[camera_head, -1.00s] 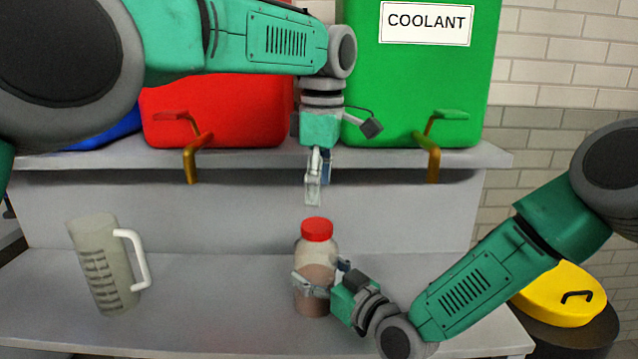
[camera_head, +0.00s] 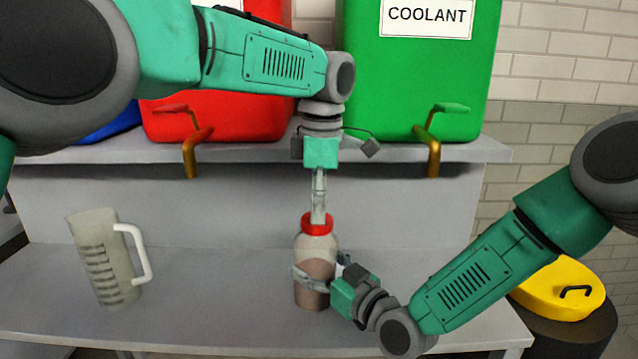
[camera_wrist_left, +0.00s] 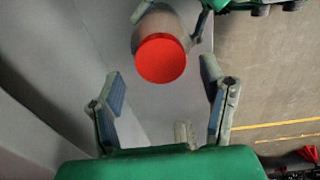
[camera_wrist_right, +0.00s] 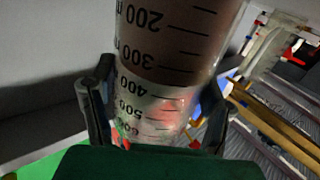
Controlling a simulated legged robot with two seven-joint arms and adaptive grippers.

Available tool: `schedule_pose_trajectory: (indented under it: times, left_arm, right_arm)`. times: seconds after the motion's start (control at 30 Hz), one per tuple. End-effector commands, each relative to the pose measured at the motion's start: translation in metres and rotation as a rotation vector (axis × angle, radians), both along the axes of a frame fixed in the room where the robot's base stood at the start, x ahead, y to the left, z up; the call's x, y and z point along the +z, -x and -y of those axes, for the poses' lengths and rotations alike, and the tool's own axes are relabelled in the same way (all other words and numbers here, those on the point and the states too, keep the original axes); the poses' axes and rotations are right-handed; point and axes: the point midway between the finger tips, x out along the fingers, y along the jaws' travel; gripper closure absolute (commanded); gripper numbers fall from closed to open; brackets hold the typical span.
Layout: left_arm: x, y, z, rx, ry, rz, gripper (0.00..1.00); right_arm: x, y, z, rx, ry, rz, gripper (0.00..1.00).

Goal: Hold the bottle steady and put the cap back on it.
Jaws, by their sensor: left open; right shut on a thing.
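The clear bottle (camera_head: 314,272), part filled with brown liquid, stands upright on the workbench with its red cap (camera_head: 311,229) seated on or resting at its top. My right gripper (camera_head: 318,280) is shut around the bottle's body; the graduated wall of the bottle (camera_wrist_right: 165,60) fills the right wrist view between the fingers. My left gripper (camera_head: 318,212) points down just above the cap. In the left wrist view its fingers (camera_wrist_left: 165,95) are spread apart and empty, and the red cap (camera_wrist_left: 160,58) lies ahead, slightly above the gap. Whether the cap is threaded down cannot be told.
A translucent measuring jug (camera_head: 100,262) with a white handle stands at the left of the bench (camera_head: 220,315). Red and green COOLANT containers (camera_head: 415,80) with taps sit on the shelf above. A yellow lid (camera_head: 560,290) is at the right. Bench room around the bottle is clear.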

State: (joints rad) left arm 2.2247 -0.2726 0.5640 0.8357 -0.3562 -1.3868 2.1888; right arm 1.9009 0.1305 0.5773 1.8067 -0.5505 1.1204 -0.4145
Motion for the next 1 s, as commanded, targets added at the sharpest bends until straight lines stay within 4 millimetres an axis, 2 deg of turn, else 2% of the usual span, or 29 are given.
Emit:
schedule_pose_trajectory:
  times: [0.03, 0.23, 0.6, 0.63, 0.77, 0.9, 1.0]
  left_arm:
    - [-0.009, 0.001, 0.000, -0.002, 0.000, -0.004, 0.35]
    - [-0.030, -0.001, -0.001, 0.000, 0.000, -0.001, 0.35]
    - [-0.035, -0.001, -0.001, -0.001, 0.000, 0.000, 0.35]
    - [-0.035, -0.001, -0.001, -0.001, 0.000, 0.000, 0.42]
    - [-0.034, -0.001, -0.001, -0.001, 0.000, 0.000, 0.88]
    - [-0.034, -0.001, -0.001, -0.009, 0.000, 0.001, 0.88]
    - [-0.034, -0.001, -0.002, -0.083, -0.005, -0.001, 0.88]
  right_arm:
    - [-0.006, 0.002, 0.001, 0.001, 0.007, -0.012, 1.00]
    - [-0.006, 0.002, 0.001, 0.001, 0.007, -0.012, 1.00]
    - [-0.006, 0.002, 0.001, 0.001, 0.007, -0.012, 1.00]
    - [-0.006, 0.002, 0.001, 0.001, 0.007, -0.012, 1.00]
    - [-0.006, 0.002, 0.001, 0.001, 0.007, -0.012, 1.00]
    - [-0.006, 0.002, 0.001, 0.001, 0.007, -0.012, 1.00]
    - [-0.006, 0.002, 0.001, 0.001, 0.007, -0.011, 1.00]
